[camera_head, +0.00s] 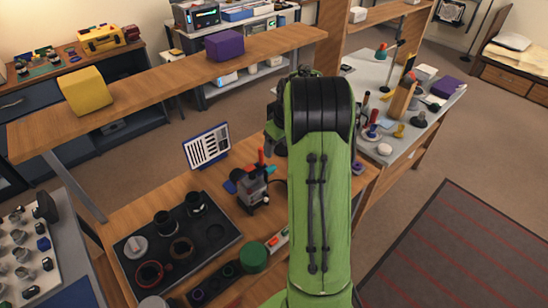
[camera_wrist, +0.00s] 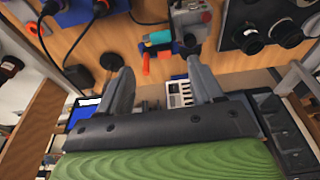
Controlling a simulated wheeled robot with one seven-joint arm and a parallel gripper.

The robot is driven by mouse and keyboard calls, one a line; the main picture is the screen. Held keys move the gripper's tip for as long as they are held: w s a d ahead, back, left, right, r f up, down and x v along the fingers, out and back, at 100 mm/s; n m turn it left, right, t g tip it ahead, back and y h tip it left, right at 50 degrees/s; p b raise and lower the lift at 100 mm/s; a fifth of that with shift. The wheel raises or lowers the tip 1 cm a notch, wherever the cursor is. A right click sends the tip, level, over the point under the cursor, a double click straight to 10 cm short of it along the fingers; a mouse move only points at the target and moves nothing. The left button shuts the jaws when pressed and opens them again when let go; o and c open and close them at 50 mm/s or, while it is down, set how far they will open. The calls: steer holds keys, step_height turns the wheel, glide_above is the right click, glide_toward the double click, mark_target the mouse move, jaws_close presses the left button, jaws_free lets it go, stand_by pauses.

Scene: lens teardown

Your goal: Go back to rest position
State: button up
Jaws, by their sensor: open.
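My green arm rises in the middle of the head view, and its own links mostly hide my gripper there. In the wrist view my gripper (camera_wrist: 163,90) shows two grey fingers spread well apart with nothing between them. It is open and empty. Beyond the fingertips in that view are a wooden worktop (camera_wrist: 135,50) and a small grey device (camera_wrist: 192,22) with a teal and orange part (camera_wrist: 157,40) beside it. The gripper appears apart from all of these.
A black tray (camera_head: 222,236) with lens parts lies on the bench. A striped chart (camera_head: 207,147) stands behind it. A shelf board (camera_head: 150,91) carries a yellow block (camera_head: 86,91) and a purple block (camera_head: 224,45). A cluttered side table (camera_head: 440,100) stands right.

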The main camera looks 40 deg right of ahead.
steer(key=shift+v, duration=1.9)
steer(key=s+a+r+t, duration=0.1)
steer(key=s+a+r, duration=0.35)
steer(key=a, duration=0.45)
steer(key=s+a+r, duration=0.3)
steer(key=a+r, duration=0.3)
steer(key=a, duration=0.3)
steer(key=s+a+t, duration=0.1)
steer(key=s+a, duration=0.3)
steer(key=s, duration=0.3)
steer(key=s+a+f, duration=0.1)
steer(key=s+a, duration=0.3)
steer(key=s, duration=0.4)
steer(key=shift+f+t, duration=0.25)
steer(key=shift+t, duration=0.15)
